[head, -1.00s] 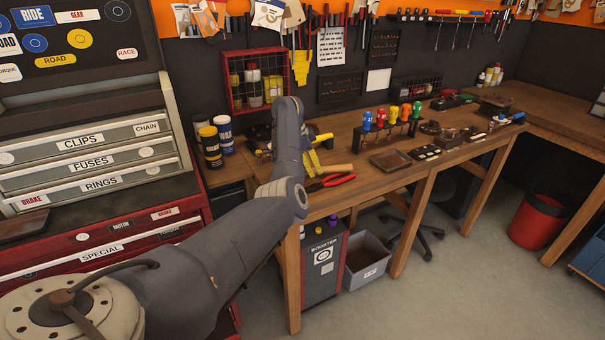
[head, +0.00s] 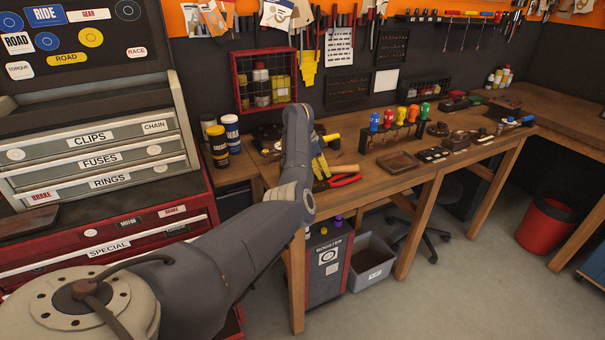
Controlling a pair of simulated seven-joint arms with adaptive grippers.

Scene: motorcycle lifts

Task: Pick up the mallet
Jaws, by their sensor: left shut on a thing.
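The light wooden handle of the mallet (head: 346,168) shows at the left end of the workbench, pointing right. Its head is not clearly visible; my left arm and gripper cover that side. My left gripper (head: 319,166), partly hidden behind my own forearm, is at the handle's left part and shut on the mallet. I cannot tell whether the mallet is touching the bench or just above it. My right gripper is not in view.
Red-handled pliers (head: 343,181) lie close in front of the mallet. A yellow-handled tool (head: 329,138) is just behind. A brown tray (head: 398,162) and a rack of coloured screwdrivers (head: 400,130) stand to the right. Cans (head: 219,145) stand at the left.

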